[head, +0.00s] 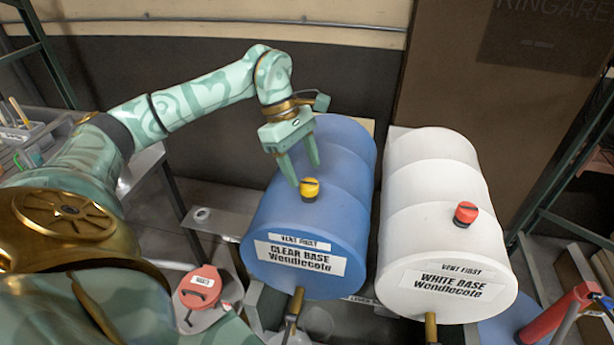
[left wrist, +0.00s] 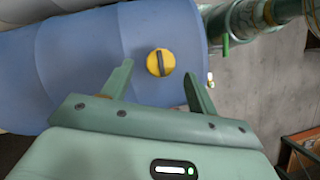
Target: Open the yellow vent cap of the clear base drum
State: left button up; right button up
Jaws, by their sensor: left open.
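The clear base drum (head: 290,222) is blue and lies on its side, its labelled end facing me. Its yellow vent cap (head: 310,188) sits on the upper side near the front and has a dark bar across the top. In the left wrist view the cap (left wrist: 161,62) shows just beyond the fingertips, about midway between them, with the bar running up and down the picture. My left gripper (head: 307,174) is open and empty, fingers pointing down, just above and behind the cap. I cannot tell whether a finger touches the drum. My right gripper is not in view.
A white base drum (head: 436,220) with a red cap (head: 466,212) lies close at the right. Brass-coloured taps (head: 294,306) stick out below the drum fronts. A red-lidded container (head: 200,287) stands at the lower left. Metal racks stand at both sides.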

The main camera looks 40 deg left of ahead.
aim_at(309, 184)
pick_arm(q)
jog(key=shift+x, duration=1.25)
jog(key=shift+d+f, duration=0.15)
jog(key=shift+f, duration=0.2)
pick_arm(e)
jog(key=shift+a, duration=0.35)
pick_arm(q)
jog(key=c, duration=1)
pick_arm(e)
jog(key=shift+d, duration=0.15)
